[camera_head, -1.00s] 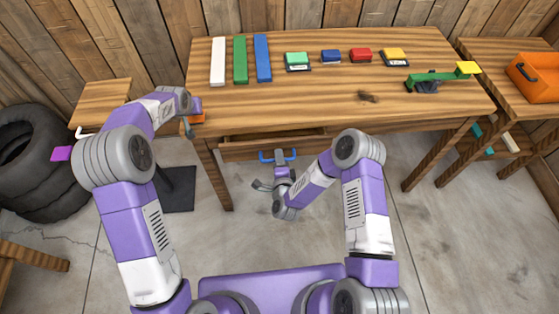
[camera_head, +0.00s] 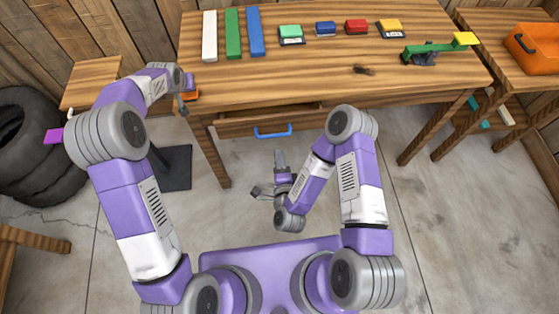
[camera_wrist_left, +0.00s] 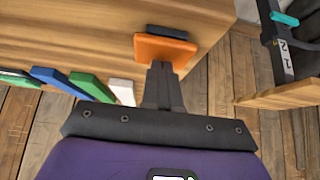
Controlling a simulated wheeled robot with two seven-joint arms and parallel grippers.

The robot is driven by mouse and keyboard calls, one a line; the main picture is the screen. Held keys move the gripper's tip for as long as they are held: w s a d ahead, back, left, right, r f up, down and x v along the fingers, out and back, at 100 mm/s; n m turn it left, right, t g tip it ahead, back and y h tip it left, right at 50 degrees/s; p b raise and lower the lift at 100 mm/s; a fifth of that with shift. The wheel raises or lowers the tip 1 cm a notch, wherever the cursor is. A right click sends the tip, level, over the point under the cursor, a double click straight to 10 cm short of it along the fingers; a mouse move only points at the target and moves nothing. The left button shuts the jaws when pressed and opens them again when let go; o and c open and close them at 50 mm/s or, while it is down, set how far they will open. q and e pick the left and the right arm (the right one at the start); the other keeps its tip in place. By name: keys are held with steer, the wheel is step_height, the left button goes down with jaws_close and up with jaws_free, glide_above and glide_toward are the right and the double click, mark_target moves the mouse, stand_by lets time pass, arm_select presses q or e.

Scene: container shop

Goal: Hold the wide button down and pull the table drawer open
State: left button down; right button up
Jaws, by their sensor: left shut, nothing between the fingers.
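The wide orange button (camera_head: 192,95) sits at the table's left front corner; in the left wrist view it is an orange plate (camera_wrist_left: 165,50) beside a dark bar. My left gripper (camera_wrist_left: 161,68) is shut and empty, its tips overlapping the button's near edge. I cannot tell whether the button is pressed down. The table drawer (camera_head: 240,129) stands slightly open under the tabletop, a dark gap showing behind its front. Its blue handle (camera_head: 272,134) is free. My right gripper (camera_head: 280,157) is just in front of and below the handle, apart from it; its finger gap is unclear.
White, green and blue bars (camera_head: 232,34) and several small coloured blocks stand along the table's back. A green lever piece (camera_head: 430,49) is at the right. Tyres (camera_head: 35,145) lie at the left. The floor before the drawer is clear apart from my right arm.

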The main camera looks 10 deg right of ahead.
arm_select(q)
steer(key=shift+s, duration=0.1)
step_height(320, 180, up, 7)
steer(key=p, duration=0.4)
steer(key=shift+p, duration=0.3)
stand_by(0.8)
